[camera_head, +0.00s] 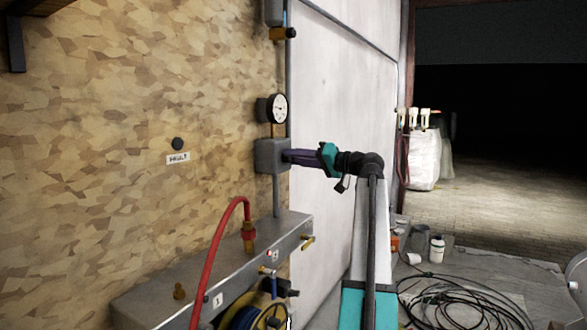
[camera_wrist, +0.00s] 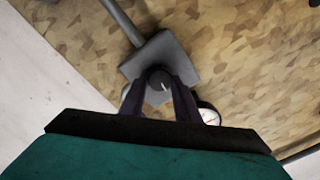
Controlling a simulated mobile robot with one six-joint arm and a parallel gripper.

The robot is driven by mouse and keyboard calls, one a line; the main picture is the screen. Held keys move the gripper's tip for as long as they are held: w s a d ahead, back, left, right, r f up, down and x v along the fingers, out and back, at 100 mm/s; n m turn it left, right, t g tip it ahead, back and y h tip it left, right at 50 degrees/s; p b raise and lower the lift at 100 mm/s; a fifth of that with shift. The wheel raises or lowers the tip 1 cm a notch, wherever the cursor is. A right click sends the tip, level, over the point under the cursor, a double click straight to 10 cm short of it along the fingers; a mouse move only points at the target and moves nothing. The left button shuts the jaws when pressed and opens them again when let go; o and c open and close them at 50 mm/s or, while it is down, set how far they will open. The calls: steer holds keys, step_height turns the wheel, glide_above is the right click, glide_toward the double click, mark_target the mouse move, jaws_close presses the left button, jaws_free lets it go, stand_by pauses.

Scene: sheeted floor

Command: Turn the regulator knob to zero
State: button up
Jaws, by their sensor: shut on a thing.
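The regulator is a grey box (camera_head: 270,155) on a vertical pipe against the chipboard wall. In the wrist view the grey box (camera_wrist: 180,55) has a dark round knob (camera_wrist: 159,81) with a pale mark on its face. My gripper (camera_head: 288,156) reaches the box from the right, with its dark fingers at the box's front. In the wrist view my gripper (camera_wrist: 160,88) has one finger on each side of the knob and is shut on it. The knob is hidden in the head view. A white-faced gauge (camera_head: 279,108) sits just above the box; it also shows in the wrist view (camera_wrist: 209,116), partly hidden.
A grey metal ledge (camera_head: 240,262) below carries brass fittings and a red hose (camera_head: 220,232). A "FAULT" label (camera_head: 178,158) and dark button are on the wall at left. Black cable (camera_head: 450,300) lies coiled at lower right. A white panel (camera_head: 345,110) stands behind my arm.

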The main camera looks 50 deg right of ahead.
steer(key=shift+a+f+n+b, duration=0.1)
steer(key=shift+f+n+b, duration=0.1)
steer(key=shift+n+b, duration=0.35)
steer(key=shift+r+n, duration=0.1)
steer(key=shift+n, duration=0.15)
steer(key=o, duration=1)
steer(key=shift+o, duration=0.2)
steer(key=shift+r, duration=0.1)
steer(key=shift+s, duration=0.1)
steer(key=v, duration=1.3)
steer(key=shift+s, duration=0.35)
